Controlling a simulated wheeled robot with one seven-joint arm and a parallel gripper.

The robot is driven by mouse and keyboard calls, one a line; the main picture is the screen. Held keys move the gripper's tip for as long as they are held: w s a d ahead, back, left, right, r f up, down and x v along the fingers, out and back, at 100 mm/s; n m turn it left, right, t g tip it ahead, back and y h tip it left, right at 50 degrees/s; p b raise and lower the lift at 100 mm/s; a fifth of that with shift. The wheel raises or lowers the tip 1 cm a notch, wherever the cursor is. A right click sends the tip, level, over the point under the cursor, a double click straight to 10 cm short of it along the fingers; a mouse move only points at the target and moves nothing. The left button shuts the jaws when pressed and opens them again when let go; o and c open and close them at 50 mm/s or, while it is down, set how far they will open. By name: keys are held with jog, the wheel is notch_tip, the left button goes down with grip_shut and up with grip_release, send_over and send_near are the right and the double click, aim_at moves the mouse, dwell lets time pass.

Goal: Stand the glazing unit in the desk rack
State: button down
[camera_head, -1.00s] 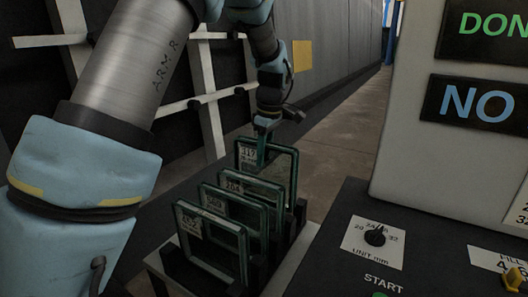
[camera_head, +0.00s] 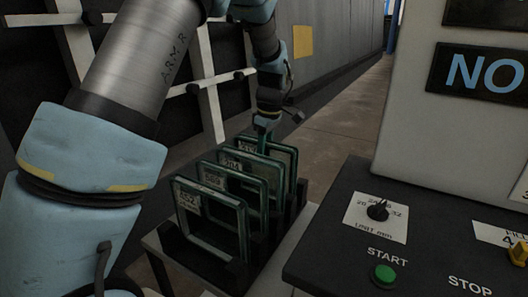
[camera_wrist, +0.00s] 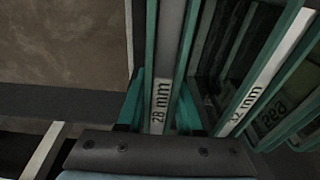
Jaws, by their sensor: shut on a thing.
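My gripper (camera_head: 262,142) is shut on the top edge of the farthest glazing unit (camera_head: 285,160), a dark pane with a teal edge and a white label. The unit stands upright in the rear of the black desk rack (camera_head: 172,243), its top in step with the other units; its lower edge is hidden. In the wrist view the held unit's edge strip (camera_wrist: 164,85) reads "28 mm", between my teal fingers (camera_wrist: 161,100). Several more glazing units stand in front of it, the nearest (camera_head: 212,222) with a white label.
A pale frame (camera_head: 205,90) stands behind on the left. Bare floor (camera_head: 325,140) lies beyond the rack. Neighbouring units are close to the held one.

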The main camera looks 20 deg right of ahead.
dwell(0.3)
jog(key=shift+c, duration=2.4)
grip_release()
jog(key=shift+f, duration=0.1)
jog(key=r, duration=0.3)
jog(key=r+b, duration=0.1)
jog(key=r, duration=0.3)
jog(key=s+r, duration=0.1)
jog(key=r, duration=0.3)
jog(key=shift+d+b, duration=0.35)
jog(key=shift+d, duration=0.05)
